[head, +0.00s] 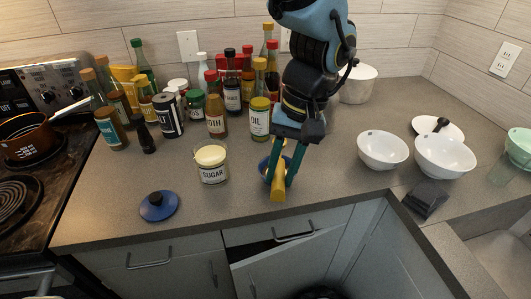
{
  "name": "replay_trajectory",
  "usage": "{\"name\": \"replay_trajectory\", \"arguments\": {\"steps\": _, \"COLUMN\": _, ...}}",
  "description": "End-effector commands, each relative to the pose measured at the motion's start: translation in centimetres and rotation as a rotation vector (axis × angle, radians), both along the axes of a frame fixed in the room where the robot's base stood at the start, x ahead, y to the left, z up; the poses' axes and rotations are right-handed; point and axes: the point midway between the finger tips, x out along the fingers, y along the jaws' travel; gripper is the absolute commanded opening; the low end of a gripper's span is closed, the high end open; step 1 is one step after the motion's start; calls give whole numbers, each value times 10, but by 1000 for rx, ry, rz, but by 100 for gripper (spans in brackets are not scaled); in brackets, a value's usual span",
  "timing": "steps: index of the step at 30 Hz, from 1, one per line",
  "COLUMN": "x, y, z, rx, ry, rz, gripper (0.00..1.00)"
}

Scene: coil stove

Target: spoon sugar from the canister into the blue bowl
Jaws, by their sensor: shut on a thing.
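The sugar canister (212,172) is a clear jar with a white SUGAR label and stands upright on the counter. Its top is open and shows pale contents. The blue bowl (263,169) sits to its right, mostly hidden behind my gripper. My gripper (281,180) points down at the bowl's right front, with its teal fingers shut on a yellow spoon (278,190). Its thick yellow end faces the camera near the counter's front edge. The spoon's far end is largely hidden, so I cannot tell whether it holds sugar or touches the bowl.
A blue lid with a dark knob (157,205) lies left of the canister. Several bottles, including an oil bottle (260,120), crowd the back. Two white bowls (381,151) (446,158) stand right. The stove (28,195) is left. A drawer front (285,238) hangs crooked below.

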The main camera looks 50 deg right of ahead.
Motion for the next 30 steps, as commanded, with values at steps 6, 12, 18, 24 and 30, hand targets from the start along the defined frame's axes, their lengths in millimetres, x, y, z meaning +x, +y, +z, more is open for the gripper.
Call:
{"name": "replay_trajectory", "arguments": {"steps": 6, "x": -3, "y": 1, "z": -4, "rx": 0, "ry": 0, "rz": 27, "gripper": 0}}
{"name": "replay_trajectory", "arguments": {"steps": 12, "x": -3, "y": 1, "z": -15, "rx": 0, "ry": -1, "rz": 26, "gripper": 0}}
{"name": "replay_trajectory", "arguments": {"steps": 18, "x": 3, "y": 5, "z": -20, "rx": -65, "ry": 88, "rz": 46, "gripper": 0}}
{"name": "replay_trajectory", "arguments": {"steps": 24, "x": 7, "y": 8, "z": -21, "rx": -153, "ry": 219, "rz": 64, "gripper": 0}}
{"name": "replay_trajectory", "arguments": {"steps": 30, "x": 11, "y": 10, "z": -22, "rx": -232, "ry": 327, "rz": 80, "gripper": 0}}
